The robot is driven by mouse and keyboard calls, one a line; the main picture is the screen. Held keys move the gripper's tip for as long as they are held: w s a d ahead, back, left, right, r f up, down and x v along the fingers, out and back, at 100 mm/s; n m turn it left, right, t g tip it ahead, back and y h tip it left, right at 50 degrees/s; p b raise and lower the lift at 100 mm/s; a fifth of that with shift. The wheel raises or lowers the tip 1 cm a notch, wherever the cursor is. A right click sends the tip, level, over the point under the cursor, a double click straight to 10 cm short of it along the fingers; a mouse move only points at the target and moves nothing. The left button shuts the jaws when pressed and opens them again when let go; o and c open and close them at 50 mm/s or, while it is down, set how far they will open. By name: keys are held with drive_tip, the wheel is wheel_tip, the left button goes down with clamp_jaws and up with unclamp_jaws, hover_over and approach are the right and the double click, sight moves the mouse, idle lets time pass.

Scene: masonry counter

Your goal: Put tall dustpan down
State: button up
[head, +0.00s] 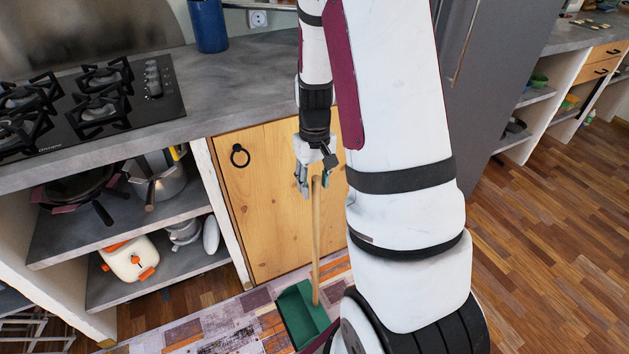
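The tall dustpan has a green pan (303,318) and a long, thin wooden handle (316,240). The handle is close to upright, and the pan is low over the patterned rug. I cannot tell whether the pan touches the rug. My gripper (314,182) points down at the top of the handle, in front of the wooden cabinet door. Its fingers lie on both sides of the handle top and appear shut on it. My arm hides the area right of the handle and part of the pan's right side.
A patterned rug (195,330) lies on the wooden floor before the cabinet door (265,210). Open shelves (130,235) with pans and a toaster stand at left, below a gas hob (85,105). A blue container (208,25) stands on the counter. Wooden floor (550,240) is clear at right.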

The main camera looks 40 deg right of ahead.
wheel_tip(320, 180, up, 12)
drive_tip(key=shift+f+p, duration=0.25)
drive_tip(key=shift+p, duration=0.8)
drive_tip(key=s+a+r+n+t, duration=0.1)
drive_tip(key=s+a+r+n, duration=0.1)
drive_tip(key=s+a+r, duration=0.9)
drive_tip(key=s+a+r+n+t, duration=0.1)
drive_tip(key=s+a+r, duration=0.1)
drive_tip(key=s+a, duration=0.7)
drive_tip(key=shift+s, duration=1.25)
drive_tip(key=shift+r, duration=0.1)
wheel_tip(320, 180, up, 11)
drive_tip(key=t+p, duration=0.2)
drive_tip(key=p, duration=0.8)
drive_tip(key=shift+d, duration=0.2)
drive_tip(key=shift+r, duration=0.2)
drive_tip(key=shift+c, duration=0.6)
